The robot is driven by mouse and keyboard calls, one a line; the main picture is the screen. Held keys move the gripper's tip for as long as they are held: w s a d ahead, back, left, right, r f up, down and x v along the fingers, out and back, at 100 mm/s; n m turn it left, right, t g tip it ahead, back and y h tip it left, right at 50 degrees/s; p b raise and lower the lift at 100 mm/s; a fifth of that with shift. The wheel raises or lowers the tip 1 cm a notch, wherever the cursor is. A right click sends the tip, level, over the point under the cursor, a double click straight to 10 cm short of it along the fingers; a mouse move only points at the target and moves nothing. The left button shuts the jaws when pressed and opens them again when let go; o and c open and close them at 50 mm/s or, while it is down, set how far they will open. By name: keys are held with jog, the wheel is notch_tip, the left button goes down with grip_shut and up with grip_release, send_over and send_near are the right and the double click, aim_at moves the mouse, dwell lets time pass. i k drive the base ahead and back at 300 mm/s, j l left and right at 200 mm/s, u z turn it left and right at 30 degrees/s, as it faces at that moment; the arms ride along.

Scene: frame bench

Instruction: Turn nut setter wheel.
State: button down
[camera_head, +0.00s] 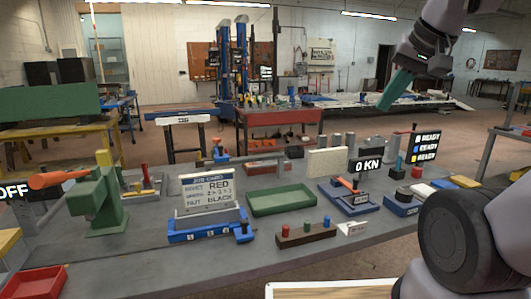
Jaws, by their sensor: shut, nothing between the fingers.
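My gripper (387,103) is at the upper right, high above the back of the bench and pointing down-left. It is shut and empty, touching nothing. I cannot pick out the nut setter wheel with certainty. A small blue-based device with an orange bar (349,186) stands right of the middle, beside a black "0 KN" display (367,165). A small blue and orange device (218,149) stands at the back of the bench.
The grey bench (150,262) also holds a job card (208,190), a green tray (281,199), a block with coloured pegs (305,234), a red bin (33,283) and a status display (424,147). My arm covers the lower right.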

aim_at(404, 195)
jog(key=z, duration=0.75)
